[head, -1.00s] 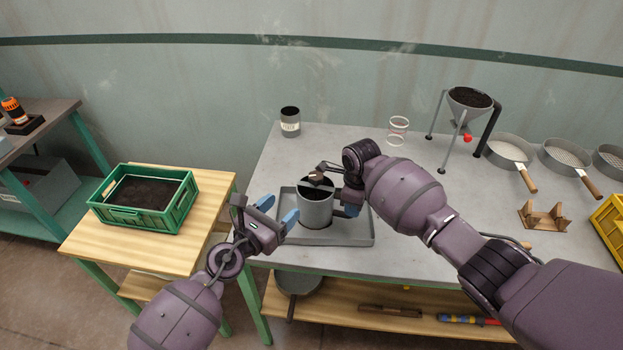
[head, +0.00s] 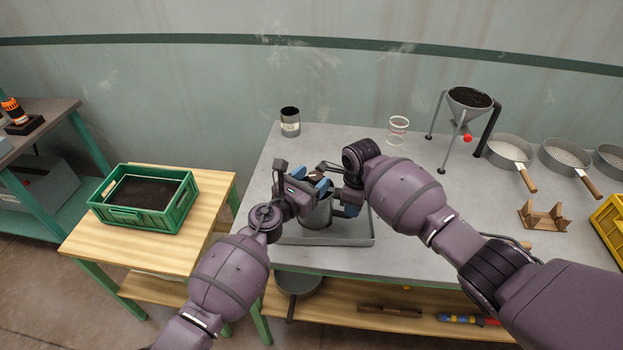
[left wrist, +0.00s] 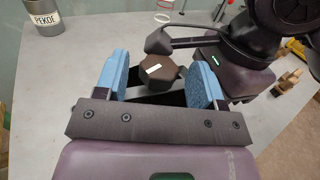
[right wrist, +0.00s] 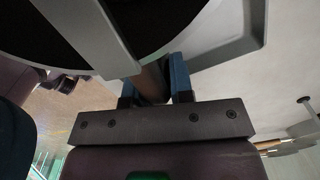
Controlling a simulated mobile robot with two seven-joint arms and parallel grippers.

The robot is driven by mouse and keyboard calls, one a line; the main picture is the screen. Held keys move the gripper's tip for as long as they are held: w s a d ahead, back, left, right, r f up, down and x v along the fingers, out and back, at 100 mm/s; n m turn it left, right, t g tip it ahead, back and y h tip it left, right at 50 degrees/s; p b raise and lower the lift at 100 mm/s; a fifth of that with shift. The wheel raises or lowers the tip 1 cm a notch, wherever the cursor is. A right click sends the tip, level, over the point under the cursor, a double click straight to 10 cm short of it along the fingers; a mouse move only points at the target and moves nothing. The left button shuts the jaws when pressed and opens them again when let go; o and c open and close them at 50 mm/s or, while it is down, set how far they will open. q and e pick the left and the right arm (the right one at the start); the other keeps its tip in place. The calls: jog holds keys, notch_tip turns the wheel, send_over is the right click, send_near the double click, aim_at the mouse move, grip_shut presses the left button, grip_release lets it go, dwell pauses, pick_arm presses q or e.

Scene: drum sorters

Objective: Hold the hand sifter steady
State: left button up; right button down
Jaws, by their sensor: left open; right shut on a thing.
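The hand sifter (head: 316,219), a grey metal cup with a bar across its dark mouth, stands upright over the grey tray (head: 362,238). My right gripper (right wrist: 153,88) is shut on the sifter's brown side handle (right wrist: 152,80); in the head view it is at the sifter's right. My left gripper (head: 311,181) is open above the sifter's mouth. In the left wrist view, the dark brown knob (left wrist: 165,76) with a white mark lies between its blue fingers, with gaps showing on both sides. The left gripper hides much of the sifter's top in the head view.
A PEKOE can (head: 290,122) and a clear ringed jar (head: 398,130) stand behind. A funnel stand (head: 468,105), pan sieves (head: 511,150) and a wooden cradle (head: 545,217) are to the right. A green crate (head: 146,222) of dark material sits on the left table.

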pick_arm(q)
jog(key=c, duration=0.9)
jog(key=shift+w+a+m+g+h, duration=0.1)
jog(key=shift+w+m+g+h, duration=0.05)
jog(key=shift+m+g+h, duration=1.15)
jog(key=shift+w+a+m+g+h, duration=0.1)
jog(key=shift+w+m+g+h, duration=0.05)
jog(key=shift+m+g+h, duration=1.1)
jog(key=shift+n, duration=0.25)
jog(key=o, duration=0.9)
jog(key=v, duration=1.2)
jog(key=shift+r, duration=0.25)
jog(key=shift+w, duration=0.1)
